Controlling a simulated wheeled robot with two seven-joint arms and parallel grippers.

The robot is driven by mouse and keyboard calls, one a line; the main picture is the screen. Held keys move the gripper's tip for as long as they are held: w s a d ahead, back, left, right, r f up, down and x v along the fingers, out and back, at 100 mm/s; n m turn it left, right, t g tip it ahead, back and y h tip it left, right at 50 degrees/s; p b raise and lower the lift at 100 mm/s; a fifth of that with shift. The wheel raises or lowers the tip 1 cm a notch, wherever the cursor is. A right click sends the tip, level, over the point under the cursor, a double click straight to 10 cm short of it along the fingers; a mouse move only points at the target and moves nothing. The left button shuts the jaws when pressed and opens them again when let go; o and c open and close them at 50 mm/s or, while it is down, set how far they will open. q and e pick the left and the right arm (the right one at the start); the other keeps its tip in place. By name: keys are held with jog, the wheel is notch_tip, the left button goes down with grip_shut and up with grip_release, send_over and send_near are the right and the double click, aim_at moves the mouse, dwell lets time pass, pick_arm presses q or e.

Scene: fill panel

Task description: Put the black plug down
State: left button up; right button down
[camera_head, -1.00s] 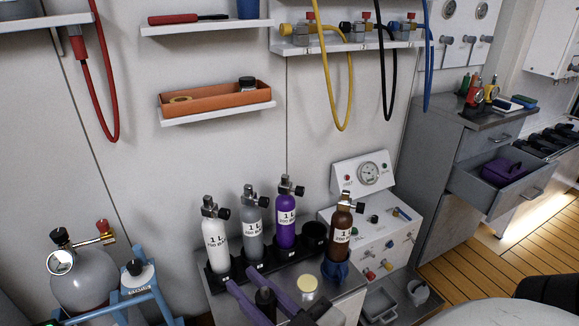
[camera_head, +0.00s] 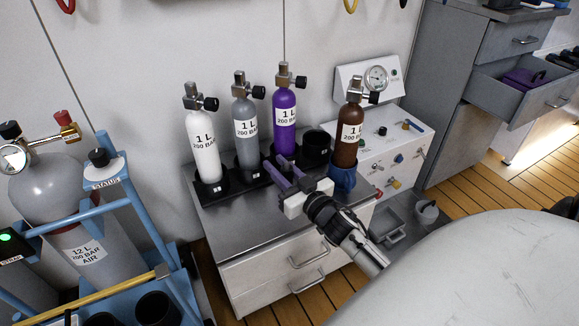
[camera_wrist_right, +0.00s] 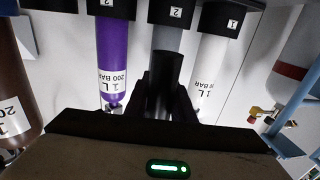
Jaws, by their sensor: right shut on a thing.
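The black plug (camera_wrist_right: 165,80) is a dark cylinder between the two fingers of my right gripper (camera_wrist_right: 167,95) in the right wrist view. My right gripper (camera_head: 278,168) is shut on it. In the head view its purple fingers reach over the cabinet top, in front of the rack with the small bottles. The plug is mostly hidden by the gripper there, and I cannot tell whether it touches anything. My left gripper is not in view.
White (camera_head: 204,142), grey (camera_head: 246,128) and purple (camera_head: 284,122) bottles stand in the black rack, with an empty socket (camera_head: 316,143) at its right. A brown bottle (camera_head: 349,136) stands in a blue holder (camera_head: 342,178). The cabinet top's front left (camera_head: 225,222) is clear.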

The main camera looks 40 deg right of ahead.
notch_tip(320, 180, down, 6)
jog(key=b, duration=0.2)
jog(key=shift+f+b, duration=0.15)
jog(key=shift+b, duration=0.25)
notch_tip(320, 180, down, 3)
jog(key=shift+f+b, duration=0.2)
jog(key=shift+b, duration=0.85)
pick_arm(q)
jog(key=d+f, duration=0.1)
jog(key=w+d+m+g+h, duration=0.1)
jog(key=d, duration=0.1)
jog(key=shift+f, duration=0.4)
pick_arm(e)
jog(key=shift+f, duration=0.1)
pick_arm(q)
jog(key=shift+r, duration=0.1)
pick_arm(e)
jog(key=c, duration=1.5)
grip_release()
